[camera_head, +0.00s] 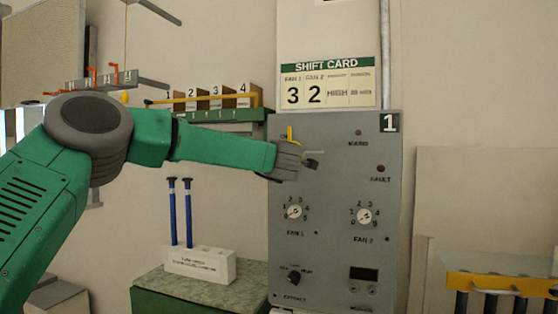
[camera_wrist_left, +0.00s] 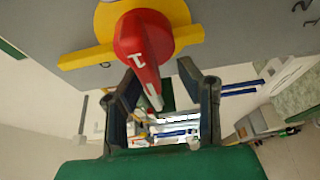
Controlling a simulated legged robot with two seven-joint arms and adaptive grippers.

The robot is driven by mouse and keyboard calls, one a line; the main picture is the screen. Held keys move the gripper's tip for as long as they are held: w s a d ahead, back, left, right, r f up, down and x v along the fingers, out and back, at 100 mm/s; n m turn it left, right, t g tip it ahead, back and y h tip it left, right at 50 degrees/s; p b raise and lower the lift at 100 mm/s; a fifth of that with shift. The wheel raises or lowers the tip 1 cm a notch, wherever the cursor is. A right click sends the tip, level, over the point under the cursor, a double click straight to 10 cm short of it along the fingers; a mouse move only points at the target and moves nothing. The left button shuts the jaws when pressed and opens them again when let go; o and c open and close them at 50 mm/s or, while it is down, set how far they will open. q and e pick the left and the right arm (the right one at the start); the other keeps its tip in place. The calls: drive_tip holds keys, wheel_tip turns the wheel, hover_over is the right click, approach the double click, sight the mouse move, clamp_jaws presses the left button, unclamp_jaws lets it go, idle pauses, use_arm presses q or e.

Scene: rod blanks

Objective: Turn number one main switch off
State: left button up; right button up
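The number one panel (camera_head: 340,220) is a grey cabinet with a "1" plate at its top right. Its main switch has a red handle (camera_wrist_left: 143,40) on a yellow base (camera_wrist_left: 90,56), seen close up in the left wrist view. In the head view only a yellow edge (camera_head: 290,134) of the switch shows; my gripper hides the rest. My left gripper (camera_head: 309,160) is at the switch, and in the left wrist view its fingers (camera_wrist_left: 157,70) are apart, with the handle's tip reaching between them. I cannot tell whether they touch it. My right gripper is not in view.
Below the switch are two fan dials (camera_head: 295,212) (camera_head: 364,216), a black knob (camera_head: 294,277) and a small display (camera_head: 363,274). A white block (camera_head: 200,265) with two blue rods stands left of the panel. A shift card (camera_head: 328,83) hangs above.

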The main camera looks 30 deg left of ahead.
use_arm(q)
drive_tip(key=v, duration=1.1)
drive_tip(key=shift+s+d+f, duration=0.25)
